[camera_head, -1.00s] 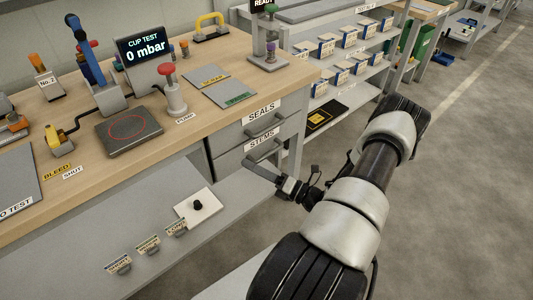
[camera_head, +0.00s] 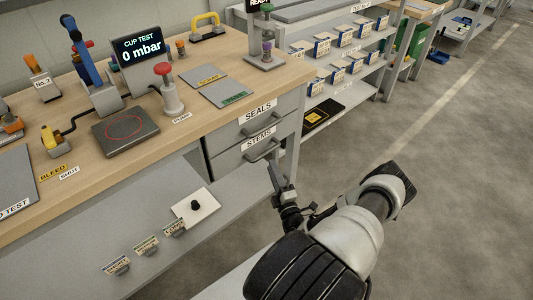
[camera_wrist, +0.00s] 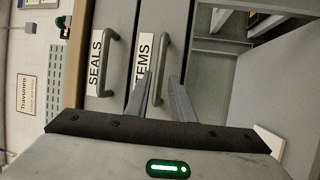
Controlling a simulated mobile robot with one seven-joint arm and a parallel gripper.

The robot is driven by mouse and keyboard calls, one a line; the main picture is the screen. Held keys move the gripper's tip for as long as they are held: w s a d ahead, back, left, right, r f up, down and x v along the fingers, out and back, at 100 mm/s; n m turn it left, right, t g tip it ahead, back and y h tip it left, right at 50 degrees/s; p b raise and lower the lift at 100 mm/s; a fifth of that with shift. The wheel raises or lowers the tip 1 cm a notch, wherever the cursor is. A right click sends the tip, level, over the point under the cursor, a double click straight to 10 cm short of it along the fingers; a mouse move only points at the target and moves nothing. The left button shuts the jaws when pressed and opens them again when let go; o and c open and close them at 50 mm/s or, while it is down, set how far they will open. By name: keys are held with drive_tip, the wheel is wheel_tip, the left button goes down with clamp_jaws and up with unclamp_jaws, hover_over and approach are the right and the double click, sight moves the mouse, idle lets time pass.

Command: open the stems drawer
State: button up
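The stems drawer (camera_head: 232,160) is the lower grey drawer under the bench top, labelled STEMS, and looks shut. Its bar handle (camera_head: 264,151) shows in the head view and the wrist view (camera_wrist: 163,60). My gripper (camera_head: 276,170) is just in front of and below the handle's right end in the head view. In the wrist view my gripper (camera_wrist: 161,76) is open, with one finger on each side of the lower part of the handle. I cannot tell whether the handle is between the fingers or still beyond the tips.
The seals drawer (camera_head: 228,131) sits directly above, shut, with a similar handle (camera_wrist: 109,62) close to the left finger. A grey lower shelf (camera_head: 150,215) with a white plate and several labelled holders lies to the left. Shelving (camera_head: 345,97) stands behind. The floor at right is clear.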

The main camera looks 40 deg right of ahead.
sight(266, 153)
drive_tip(key=b+x, duration=0.1)
drive_tip(key=x, duration=0.7)
drive_tip(key=shift+c, duration=0.5)
clamp_jaws()
